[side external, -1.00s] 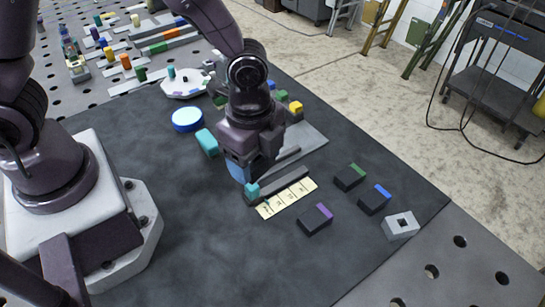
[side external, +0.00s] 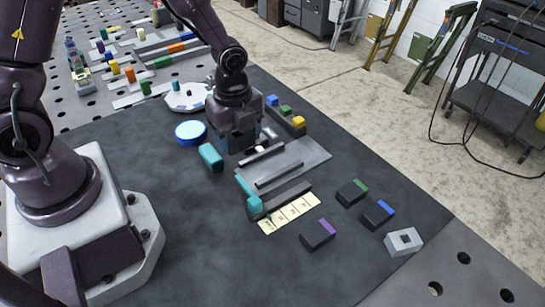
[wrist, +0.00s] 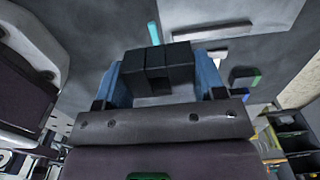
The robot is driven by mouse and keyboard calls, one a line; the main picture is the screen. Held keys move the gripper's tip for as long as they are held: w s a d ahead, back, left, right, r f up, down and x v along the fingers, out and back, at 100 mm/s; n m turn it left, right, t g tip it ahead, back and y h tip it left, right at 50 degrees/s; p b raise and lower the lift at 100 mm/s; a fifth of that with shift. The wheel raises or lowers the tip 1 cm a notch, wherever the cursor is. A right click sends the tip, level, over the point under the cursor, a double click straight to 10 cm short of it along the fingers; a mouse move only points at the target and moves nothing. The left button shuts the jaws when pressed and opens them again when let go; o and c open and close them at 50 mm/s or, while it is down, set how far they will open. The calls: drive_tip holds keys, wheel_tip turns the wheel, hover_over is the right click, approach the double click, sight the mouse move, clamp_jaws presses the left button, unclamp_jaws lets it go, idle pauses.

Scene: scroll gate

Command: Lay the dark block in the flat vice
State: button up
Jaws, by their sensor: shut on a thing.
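My gripper (side external: 238,146) is over the dark mat, just behind and left of the flat vice. In the wrist view its blue fingers (wrist: 155,76) are shut on a dark block (wrist: 155,60), which shows as dark faces between them. The side view mostly hides this block. The flat vice appears to be the light grey plate (side external: 308,152) with two dark parallel bars (side external: 283,170) across it. A small white piece (side external: 262,149) shows near the rear bar. I cannot tell whether the held block touches anything.
A cream marked strip (side external: 289,213) with a dark rail and teal piece (side external: 254,205) lies in front of the plate. Dark blocks with green (side external: 351,193), blue (side external: 377,215) and purple (side external: 318,234) ends lie right. A teal block (side external: 210,157) and round blue disc (side external: 190,132) stand left.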

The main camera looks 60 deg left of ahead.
hover_over(272, 165)
wheel_tip(272, 165, down, 7)
drive_tip(key=shift+s, duration=0.1)
drive_tip(key=shift+w+f, duration=0.2)
drive_tip(key=shift+f, duration=1.55)
drive_tip(key=shift+f, duration=0.1)
drive_tip(key=o, duration=1.2)
drive_tip(key=shift+o, duration=0.2)
